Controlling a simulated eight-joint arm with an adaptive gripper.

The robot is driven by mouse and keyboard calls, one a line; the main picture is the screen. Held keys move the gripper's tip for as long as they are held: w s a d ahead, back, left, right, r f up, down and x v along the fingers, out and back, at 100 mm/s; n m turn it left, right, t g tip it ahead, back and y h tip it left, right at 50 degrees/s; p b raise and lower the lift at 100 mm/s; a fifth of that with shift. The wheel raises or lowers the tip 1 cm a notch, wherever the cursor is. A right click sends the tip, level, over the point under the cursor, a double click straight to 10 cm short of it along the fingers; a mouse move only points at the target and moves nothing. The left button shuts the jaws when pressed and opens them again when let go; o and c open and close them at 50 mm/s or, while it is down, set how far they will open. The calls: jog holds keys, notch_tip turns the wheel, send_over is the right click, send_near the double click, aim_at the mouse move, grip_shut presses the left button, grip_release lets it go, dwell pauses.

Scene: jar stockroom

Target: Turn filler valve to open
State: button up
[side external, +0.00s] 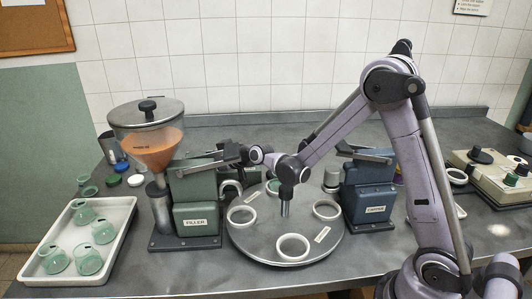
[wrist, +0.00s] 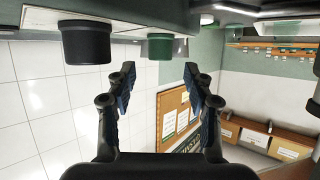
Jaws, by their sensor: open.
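The green filler (side external: 195,205) stands left of centre in the side view, with orange contents in its clear hopper (side external: 145,148). A flat grey bar (side external: 205,158) runs across its top. My gripper (side external: 242,153) is just right of this bar; its fingers are small there, and contact cannot be told. In the wrist view my gripper (wrist: 159,76) is open with nothing between its fingers. A black cylinder (wrist: 86,42) and a smaller green one (wrist: 160,46) show above the fingers, against a pale panel. I cannot tell which part is the valve.
A round grey table (side external: 290,225) with white rings lies below my wrist. The blue capper (side external: 368,188) stands to its right. A white tray (side external: 122,215) of greenish jars is at left. A beige control box (side external: 490,185) is at far right.

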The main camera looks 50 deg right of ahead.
jog(key=shift+x, duration=3)
jog(key=shift+s, duration=0.1)
grip_shut()
